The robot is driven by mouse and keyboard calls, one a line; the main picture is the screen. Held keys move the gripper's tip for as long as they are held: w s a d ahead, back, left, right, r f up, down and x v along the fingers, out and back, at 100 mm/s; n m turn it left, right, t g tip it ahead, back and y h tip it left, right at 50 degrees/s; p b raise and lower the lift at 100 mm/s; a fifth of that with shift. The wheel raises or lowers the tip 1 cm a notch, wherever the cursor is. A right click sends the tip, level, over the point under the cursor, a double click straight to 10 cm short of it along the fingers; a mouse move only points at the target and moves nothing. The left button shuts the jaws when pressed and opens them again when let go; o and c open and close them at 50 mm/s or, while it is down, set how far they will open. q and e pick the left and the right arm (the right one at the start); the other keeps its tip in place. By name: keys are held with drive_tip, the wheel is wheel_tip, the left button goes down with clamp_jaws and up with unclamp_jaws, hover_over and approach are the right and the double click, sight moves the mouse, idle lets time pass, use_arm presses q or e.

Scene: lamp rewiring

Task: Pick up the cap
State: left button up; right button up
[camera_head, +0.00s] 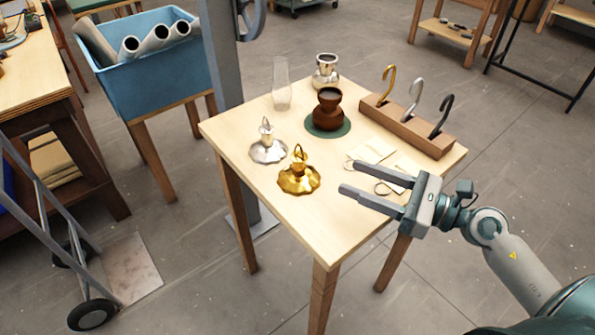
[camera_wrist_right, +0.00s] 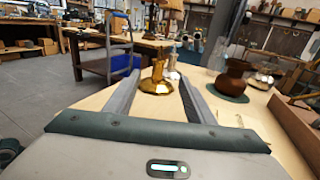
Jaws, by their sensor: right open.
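Two cap-like pieces with scalloped bases and a loop on top stand upright on the light wooden table (camera_head: 331,239). One is gold (camera_head: 299,178) and the other silver (camera_head: 268,148); I cannot tell which one the task means. My right gripper (camera_head: 345,177) is open and empty over the table's front right part, to the right of the gold cap and apart from it. In the right wrist view the gold cap (camera_wrist_right: 157,82) shows between and beyond the two fingers. The silver cap (camera_wrist_right: 175,72) is partly hidden behind it. My left gripper is not in view.
A brown vase (camera_head: 328,117) stands on a green mat (camera_head: 345,130). Behind are a clear glass (camera_head: 281,88) and a silver vessel (camera_head: 326,73). A wooden block (camera_head: 398,127) holds gold, silver and black hooks at the right. Cream cards (camera_head: 373,153) lie near my gripper.

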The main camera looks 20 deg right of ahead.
sight(306, 158)
drive_tip(key=shift+w+a+r, duration=0.1)
drive_tip(key=shift+w+a, duration=0.2)
drive_tip(key=shift+w+a+p, duration=0.25)
drive_tip(key=shift+w+p, duration=0.05)
drive_tip(key=shift+p, duration=0.2)
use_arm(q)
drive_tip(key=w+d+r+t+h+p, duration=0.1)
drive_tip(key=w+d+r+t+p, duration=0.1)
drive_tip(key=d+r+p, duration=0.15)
use_arm(e)
drive_tip(key=x, duration=0.6)
drive_tip(key=shift+r+b, duration=0.2)
drive_tip(key=shift+b, duration=0.1)
drive_tip(key=p+x, duration=0.1)
drive_tip(key=x, duration=0.3)
drive_tip(key=shift+f, duration=0.2)
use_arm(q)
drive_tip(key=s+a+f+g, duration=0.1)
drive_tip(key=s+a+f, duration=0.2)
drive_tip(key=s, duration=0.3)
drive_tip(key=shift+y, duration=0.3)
use_arm(e)
drive_tip(key=shift+w+a+f, duration=0.1)
drive_tip(key=shift+w+a, duration=0.15)
drive_tip(key=shift+a, duration=0.05)
use_arm(q)
drive_tip(key=shift+p, duration=0.3)
